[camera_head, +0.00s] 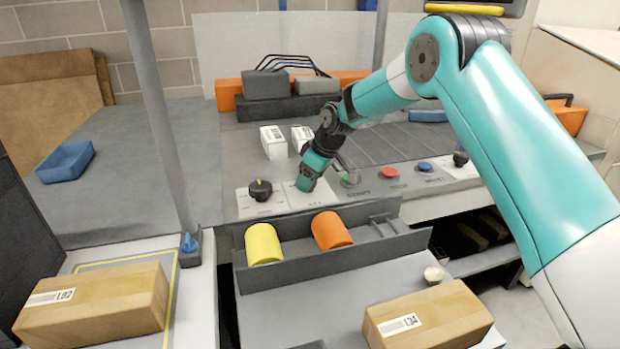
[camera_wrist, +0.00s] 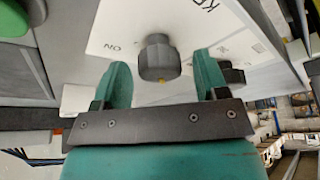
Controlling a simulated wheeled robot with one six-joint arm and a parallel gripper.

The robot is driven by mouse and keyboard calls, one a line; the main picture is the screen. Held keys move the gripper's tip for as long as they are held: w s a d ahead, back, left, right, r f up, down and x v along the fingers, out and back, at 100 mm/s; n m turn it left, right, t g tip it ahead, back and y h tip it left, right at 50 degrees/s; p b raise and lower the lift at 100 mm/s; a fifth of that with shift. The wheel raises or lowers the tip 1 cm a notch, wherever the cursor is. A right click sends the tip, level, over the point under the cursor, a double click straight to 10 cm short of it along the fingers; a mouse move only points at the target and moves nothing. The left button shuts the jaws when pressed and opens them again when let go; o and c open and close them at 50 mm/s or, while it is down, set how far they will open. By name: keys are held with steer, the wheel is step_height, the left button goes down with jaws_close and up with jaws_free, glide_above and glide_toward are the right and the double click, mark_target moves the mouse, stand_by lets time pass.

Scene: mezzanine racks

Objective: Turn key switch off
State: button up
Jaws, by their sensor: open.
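The key switch (camera_wrist: 158,58) is a dark grey faceted knob on a white label plate. The wrist view shows "ON" beside it and part of a "KE..." label. My gripper (camera_wrist: 163,74) is open, with one teal finger on each side of the knob and a gap on both sides. I cannot tell how deep the fingertips reach around it. In the head view, my gripper (camera_head: 305,184) is over the panel (camera_head: 283,200) and hides the key switch.
A black knob (camera_head: 260,190) is left of my gripper, just beyond one finger in the wrist view (camera_wrist: 233,75). Green (camera_head: 351,178), red (camera_head: 389,174) and blue (camera_head: 425,167) buttons lie to the right. A tray (camera_head: 340,262) with yellow and orange cylinders stands in front.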

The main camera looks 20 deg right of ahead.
steer(key=v, duration=1.7)
steer(key=shift+s, duration=0.2)
steer(key=s+a+r+g+p, duration=0.1)
steer(key=s+a+r, duration=0.15)
steer(key=s, duration=0.65)
steer(key=s+a+r+m+p, duration=0.1)
steer(key=s+a, duration=0.3)
steer(key=s, duration=0.5)
steer(key=s+a+r+g+p, duration=0.1)
steer(key=s+a+r+p, duration=0.15)
steer(key=s, duration=0.65)
steer(key=s+f+m+g+y, duration=0.1)
steer(key=s+f, duration=0.2)
steer(key=s, duration=0.8)
steer(key=shift+a, duration=0.35)
steer(key=shift+r, duration=0.1)
steer(key=shift+c, duration=0.5)
